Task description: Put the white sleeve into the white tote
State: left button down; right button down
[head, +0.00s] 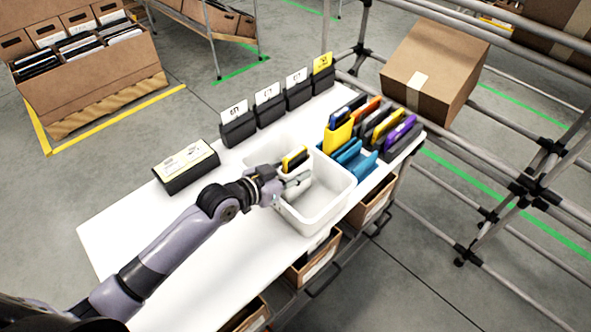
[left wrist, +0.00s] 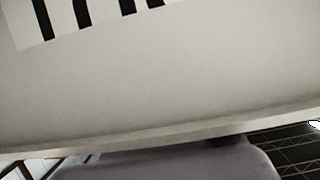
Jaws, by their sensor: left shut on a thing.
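The white tote (head: 318,215) stands open near the middle of the white table in the head view. My left gripper (head: 294,181) reaches over its left wall and is shut on a pale, flat thing (head: 296,194) that looks like the white sleeve, upright over or inside the tote. I cannot tell whether it touches the tote's floor. A yellow and black piece (head: 295,158) shows just behind the gripper. In the left wrist view a close whitish surface (left wrist: 150,85) with black bars fills most of the picture; I cannot tell which thing it is. My right gripper is not in view.
Blue trays and racks with colored sleeves (head: 362,125) stand right of the tote. Black label stands (head: 268,104) line the back edge. A black box with a pale yellow top (head: 186,165) lies left. The table's front left is clear (head: 130,225).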

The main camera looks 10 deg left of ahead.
pick_arm(q)
jog(key=shift+f, duration=0.15)
jog(key=c, duration=1.2)
grip_release()
jog(key=shift+r, duration=0.25)
jog(key=v, duration=1.2)
